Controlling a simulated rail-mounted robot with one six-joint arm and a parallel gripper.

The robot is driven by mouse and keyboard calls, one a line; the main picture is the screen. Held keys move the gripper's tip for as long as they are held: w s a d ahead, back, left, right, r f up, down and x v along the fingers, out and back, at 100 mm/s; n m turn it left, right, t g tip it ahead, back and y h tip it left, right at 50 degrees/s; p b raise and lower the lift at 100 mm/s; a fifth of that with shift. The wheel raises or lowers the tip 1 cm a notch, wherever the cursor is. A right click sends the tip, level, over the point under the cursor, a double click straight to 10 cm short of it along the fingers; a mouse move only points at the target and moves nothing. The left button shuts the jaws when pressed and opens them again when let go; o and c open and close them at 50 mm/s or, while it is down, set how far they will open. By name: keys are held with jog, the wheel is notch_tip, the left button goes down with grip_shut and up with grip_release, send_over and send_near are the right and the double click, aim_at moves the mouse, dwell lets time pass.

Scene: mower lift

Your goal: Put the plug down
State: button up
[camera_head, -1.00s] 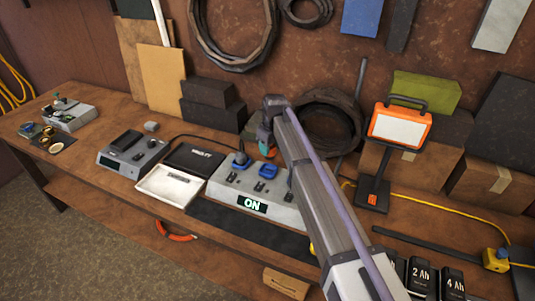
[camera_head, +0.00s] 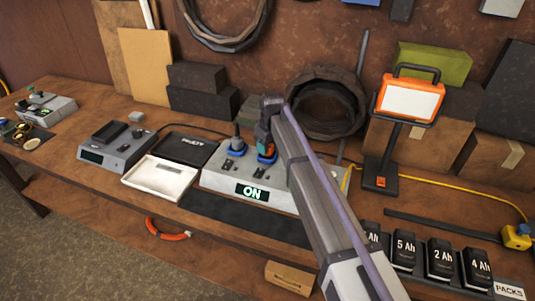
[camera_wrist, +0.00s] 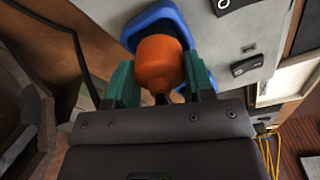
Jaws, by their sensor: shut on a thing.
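The plug's far end is at a blue socket ring (camera_wrist: 135,28) on the box face. The blue ring (camera_head: 266,157) also shows just below my gripper in the head view. I cannot tell how deep the plug sits in it. A dark grey plug (camera_head: 236,142) stands upright in the socket to the left.
An orange work lamp (camera_head: 408,100) stands to the right. Several black battery packs (camera_head: 440,260) line the front right. A dark mat (camera_head: 245,218) lies before the box.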

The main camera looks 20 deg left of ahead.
aim_at(271, 146)
jog(key=shift+p, duration=0.3)
jog(key=shift+f+b, duration=0.35)
jog(key=shift+f, duration=0.1)
jog(key=o, duration=1)
jog(key=shift+r, duration=0.1)
jog(key=shift+c, duration=0.2)
notch_tip(271, 146, up, 12)
jog(key=d+p, duration=0.1)
jog(key=p, duration=1.1)
jog(key=shift+s+d+r+p, duration=0.2)
jog(key=shift+s+r+p, duration=0.05)
jog(key=shift+s+p, duration=0.05)
jog(key=s+d+m, duration=0.2)
jog(key=s+d, duration=0.2)
jog(key=d, duration=0.5)
jog(key=s+d+m, duration=0.3)
jog(key=s+d, duration=0.1)
jog(key=d, duration=0.6)
jog(key=s+d+m, duration=0.2)
jog(key=s+d, duration=0.1)
jog(key=d, duration=0.6)
jog(key=s+d+m+h, duration=0.1)
jog(key=s+d+m, duration=0.5)
jog(key=s+d, duration=0.8)
jog(key=shift+g, duration=0.3)
notch_tip(271, 146, down, 5)
jog(key=b, duration=0.4)
jog(key=shift+w+d+r, duration=0.1)
jog(key=shift+w+r, duration=0.05)
jog(key=shift+r, duration=0.05)
